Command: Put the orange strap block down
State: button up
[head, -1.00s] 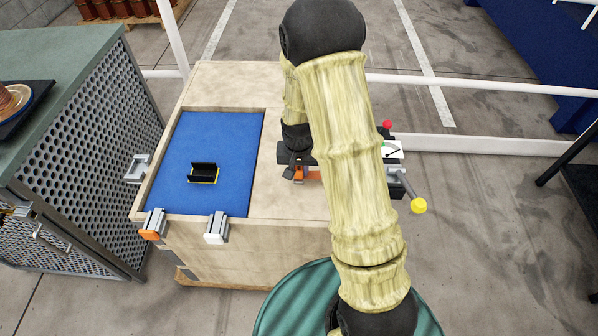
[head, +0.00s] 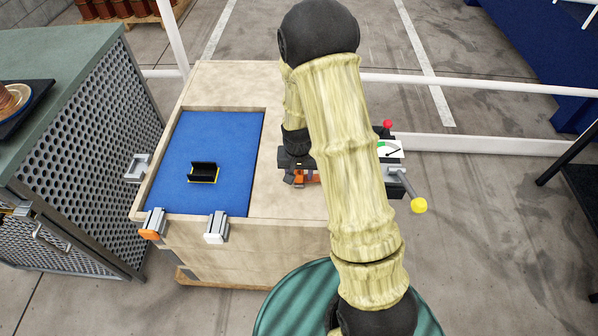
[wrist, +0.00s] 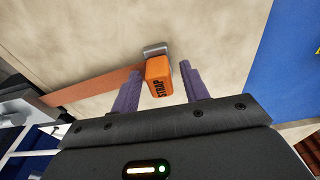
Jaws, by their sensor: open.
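The orange strap block (wrist: 158,76), with dark lettering, is between my gripper's two purple fingers (wrist: 162,88) in the wrist view. The fingers are open, with a gap on each side of the block. A grey metal piece (wrist: 155,49) is at its far end, and a flat orange-brown strap (wrist: 95,86) runs left from it over the pale wooden top. In the head view my gripper (head: 297,170) is low over the bench top, partly hidden by my arm. Orange shows beside it; whether the block touches the wood cannot be told.
The wooden bench (head: 225,72) has a blue recessed mat (head: 185,135) at left, with a black cradle (head: 203,171) on it. A device with a yellow-knobbed lever (head: 418,205) stands at right, partly behind my arm. Grey clamps (head: 215,230) line the front edge.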

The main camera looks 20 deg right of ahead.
aim_at(299, 176)
notch_tip(299, 176, up, 12)
jog(key=s, duration=0.1)
jog(key=shift+s+a, duration=0.2)
dwell(0.6)
jog(key=s+r+n+t, duration=0.1)
jog(key=s+r+n, duration=0.2)
jog(key=s, duration=1)
notch_tip(299, 176, up, 2)
jog(key=shift+d+r+n, duration=0.15)
jog(key=shift+d+n, duration=0.05)
jog(key=shift+n, duration=0.1)
